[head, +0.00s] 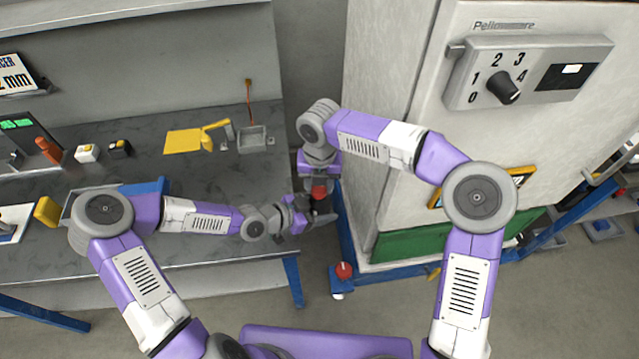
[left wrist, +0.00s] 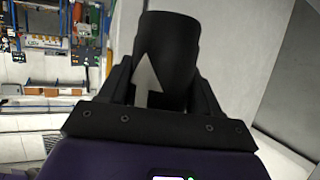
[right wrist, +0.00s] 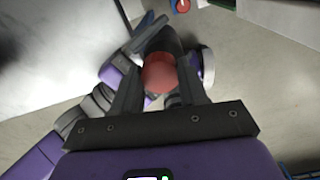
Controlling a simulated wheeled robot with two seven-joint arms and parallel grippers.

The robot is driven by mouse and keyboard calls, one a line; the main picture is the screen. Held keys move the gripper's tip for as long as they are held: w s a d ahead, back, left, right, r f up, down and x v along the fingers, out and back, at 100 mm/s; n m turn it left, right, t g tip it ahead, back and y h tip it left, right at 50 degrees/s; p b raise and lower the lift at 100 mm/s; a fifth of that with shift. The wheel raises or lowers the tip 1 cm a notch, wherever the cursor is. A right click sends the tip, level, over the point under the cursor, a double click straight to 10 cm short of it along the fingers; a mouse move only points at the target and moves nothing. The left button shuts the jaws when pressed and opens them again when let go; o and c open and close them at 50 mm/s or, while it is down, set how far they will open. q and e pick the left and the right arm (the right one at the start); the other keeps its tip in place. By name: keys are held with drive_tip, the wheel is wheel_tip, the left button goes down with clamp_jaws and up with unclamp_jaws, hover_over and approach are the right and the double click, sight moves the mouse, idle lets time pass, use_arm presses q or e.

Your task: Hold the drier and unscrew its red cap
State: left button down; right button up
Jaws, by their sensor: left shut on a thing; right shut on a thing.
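The drier (head: 322,212) is a small dark cylinder held between my two arms, beside the bench's right edge. In the left wrist view its black body (left wrist: 168,38) with a grey arrow sits between the fingers of my left gripper (left wrist: 160,85), which is shut on it. The red cap (head: 319,191) is on the drier's upper end. In the right wrist view the red cap (right wrist: 158,73) lies between the fingers of my right gripper (right wrist: 158,92), which points down and is shut on it. The cap's threads are hidden.
The grey bench (head: 222,183) carries a yellow piece (head: 183,141), a metal tray (head: 253,141) and small parts. A tall cabinet (head: 388,130) with a dial stands to the right. A red ball-shaped knob (head: 343,270) is on a blue frame below the grippers.

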use_arm(q)
drive_tip(key=shift+w+a, duration=0.1)
idle(0.3)
use_arm(e)
drive_tip(key=shift+r, duration=0.15)
drive_tip(key=shift+r, duration=0.95)
